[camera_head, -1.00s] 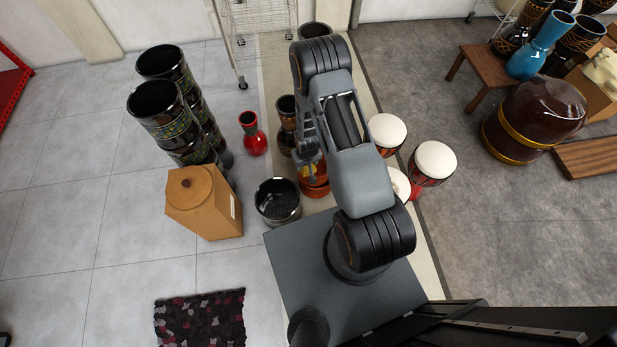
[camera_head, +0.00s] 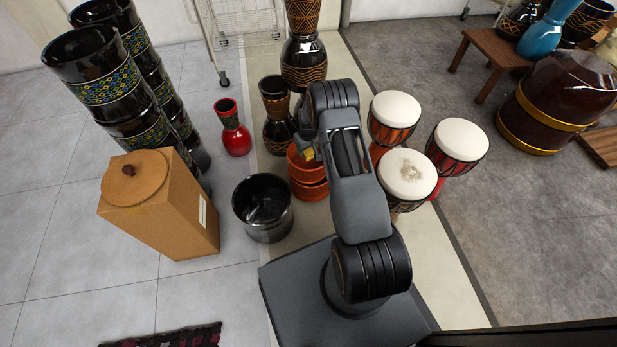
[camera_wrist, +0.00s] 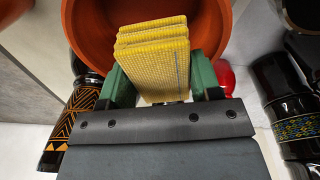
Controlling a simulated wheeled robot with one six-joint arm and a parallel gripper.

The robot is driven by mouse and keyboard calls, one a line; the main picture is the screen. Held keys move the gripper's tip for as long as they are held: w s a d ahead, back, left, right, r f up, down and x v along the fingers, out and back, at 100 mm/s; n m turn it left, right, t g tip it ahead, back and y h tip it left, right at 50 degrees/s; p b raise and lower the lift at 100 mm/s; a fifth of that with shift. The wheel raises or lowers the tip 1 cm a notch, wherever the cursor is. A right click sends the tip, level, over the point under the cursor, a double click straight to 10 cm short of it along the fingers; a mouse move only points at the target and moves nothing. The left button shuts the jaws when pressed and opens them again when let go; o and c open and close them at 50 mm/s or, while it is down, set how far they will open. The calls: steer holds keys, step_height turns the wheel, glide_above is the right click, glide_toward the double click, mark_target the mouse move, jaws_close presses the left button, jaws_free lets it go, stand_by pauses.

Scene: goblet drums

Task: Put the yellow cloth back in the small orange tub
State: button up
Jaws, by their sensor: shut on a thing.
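The yellow cloth (camera_wrist: 153,62) is a folded, woven-looking block held between the green fingers of my gripper (camera_wrist: 161,82). My gripper is shut on it. Behind the cloth in the wrist view is the round orange tub (camera_wrist: 82,30), its hollow inside facing the camera. The cloth overlaps the tub's opening; I cannot tell whether it touches the tub. In the head view the orange tub (camera_head: 299,169) appears as an upper bowl above a similar orange one (camera_head: 308,190). A bit of yellow cloth (camera_head: 307,155) shows at its opening, and my arm hides the tub's right side.
A black pot (camera_head: 263,225) stands just left of the tubs. A dark patterned goblet drum (camera_head: 277,125) and a red vase (camera_head: 232,135) stand behind. White-topped drums (camera_head: 407,172) crowd the right of my arm. A tan box (camera_head: 180,215) stands at left.

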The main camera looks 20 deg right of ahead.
mark_target(308, 166)
steer(key=shift+w+d+f+b, duration=0.25)
steer(key=shift+f+b, duration=0.15)
steer(key=shift+f, duration=0.2)
steer(key=shift+w+d+f+b, duration=0.2)
steer(key=shift+f+b, duration=0.2)
steer(key=shift+f, duration=0.15)
steer(key=shift+w+d+f+b, duration=0.15)
steer(key=shift+f+b, duration=0.35)
step_height(308, 166, down, 9)
steer(key=b, duration=0.4)
steer(key=shift+f, duration=0.1)
steer(key=shift+f, duration=0.15)
steer(key=o, duration=1)
